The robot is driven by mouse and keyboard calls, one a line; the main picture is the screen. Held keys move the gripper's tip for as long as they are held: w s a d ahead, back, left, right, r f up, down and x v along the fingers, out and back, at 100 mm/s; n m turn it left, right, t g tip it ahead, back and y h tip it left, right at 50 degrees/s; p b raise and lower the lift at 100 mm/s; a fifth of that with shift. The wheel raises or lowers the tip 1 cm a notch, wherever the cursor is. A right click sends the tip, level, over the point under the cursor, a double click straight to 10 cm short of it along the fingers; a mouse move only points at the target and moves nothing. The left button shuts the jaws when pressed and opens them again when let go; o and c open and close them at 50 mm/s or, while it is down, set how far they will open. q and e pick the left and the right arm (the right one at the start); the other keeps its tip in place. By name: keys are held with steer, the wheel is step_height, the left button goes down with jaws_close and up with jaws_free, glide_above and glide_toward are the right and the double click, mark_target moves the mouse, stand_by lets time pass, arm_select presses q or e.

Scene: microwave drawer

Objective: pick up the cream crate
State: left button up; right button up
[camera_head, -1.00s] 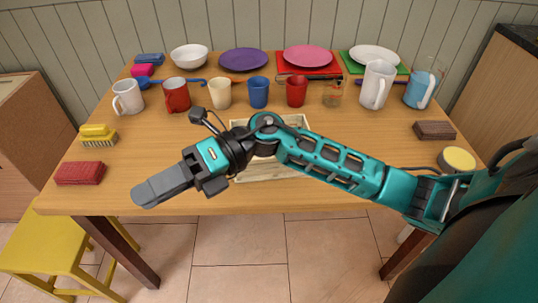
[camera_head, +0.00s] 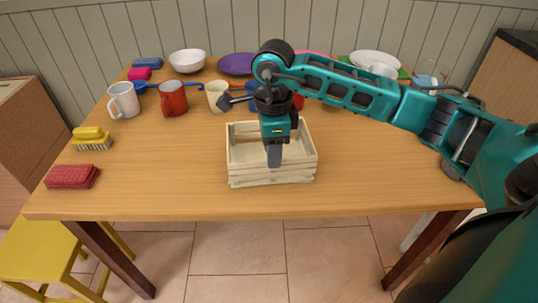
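The cream crate (camera_head: 272,179) is a slatted open box standing upright on the wooden table (camera_head: 370,175), near the front edge. It looks empty where its inside shows. My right gripper (camera_head: 274,158) points down over the crate, with its grey finger in front of the crate's inside. Only one finger outline shows, so its opening is hidden. I cannot tell whether the finger touches the crate. My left gripper is not in view.
A white mug (camera_head: 124,100), a red mug (camera_head: 173,98) and a cream cup (camera_head: 217,96) stand behind on the left. A red sponge (camera_head: 72,177) and a yellow brush (camera_head: 92,138) lie at the left edge. The table right of the crate is clear.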

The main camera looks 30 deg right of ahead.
mark_target(273, 182)
steer(key=shift+d+f, duration=0.15)
steer(key=shift+f, duration=3)
steer(key=shift+c, duration=0.3)
jaws_close()
steer(key=shift+r, duration=0.1)
